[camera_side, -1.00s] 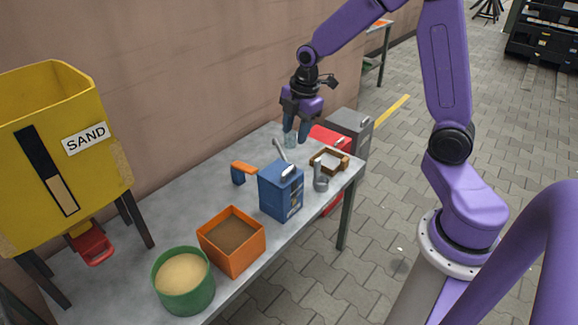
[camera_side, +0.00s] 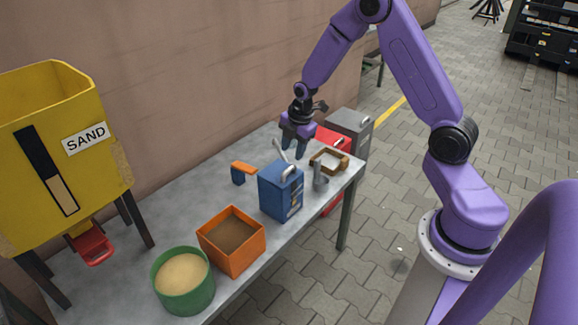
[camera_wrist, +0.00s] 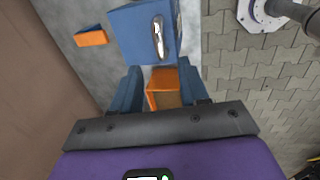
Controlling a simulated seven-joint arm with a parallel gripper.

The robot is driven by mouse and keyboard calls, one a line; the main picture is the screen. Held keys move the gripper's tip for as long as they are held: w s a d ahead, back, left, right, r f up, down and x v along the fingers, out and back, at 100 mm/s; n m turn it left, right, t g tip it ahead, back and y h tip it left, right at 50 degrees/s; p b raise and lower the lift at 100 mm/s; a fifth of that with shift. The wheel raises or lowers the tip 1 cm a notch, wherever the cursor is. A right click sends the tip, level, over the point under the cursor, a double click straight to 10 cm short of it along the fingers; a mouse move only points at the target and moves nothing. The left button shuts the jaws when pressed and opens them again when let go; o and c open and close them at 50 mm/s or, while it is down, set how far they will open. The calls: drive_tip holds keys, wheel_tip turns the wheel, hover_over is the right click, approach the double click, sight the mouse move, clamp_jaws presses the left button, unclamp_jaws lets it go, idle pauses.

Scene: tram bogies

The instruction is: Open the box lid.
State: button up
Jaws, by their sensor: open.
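A blue box (camera_side: 280,193) with a silver handle (camera_side: 291,173) on top stands on the table. Its top looks closed. My gripper (camera_side: 298,155) hangs fingers-down, and in the side view its fingertips appear just above and behind the box. In the wrist view my gripper (camera_wrist: 160,88) has its two fingers spread with nothing held between them. The blue box (camera_wrist: 138,35) and its handle (camera_wrist: 158,38) lie past the fingertips, apart from them. An orange box (camera_wrist: 162,77) shows between the fingers there, partly hidden.
An orange open box (camera_side: 232,240) and a green tub of sand (camera_side: 183,280) stand at the near end. An orange-and-blue item (camera_side: 242,172) lies toward the wall. A brown tray (camera_side: 343,167) and a grey metal piece (camera_side: 320,177) are right of the box. A yellow sand hopper (camera_side: 62,150) stands left.

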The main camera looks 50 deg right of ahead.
sight(288, 169)
drive_tip(key=shift+w+f, duration=0.25)
drive_tip(key=shift+f, duration=1.05)
drive_tip(key=shift+w+f, duration=0.3)
drive_tip(key=shift+f, duration=1)
drive_tip(key=shift+w+f, duration=0.25)
drive_tip(key=shift+f, duration=1.05)
clamp_jaws()
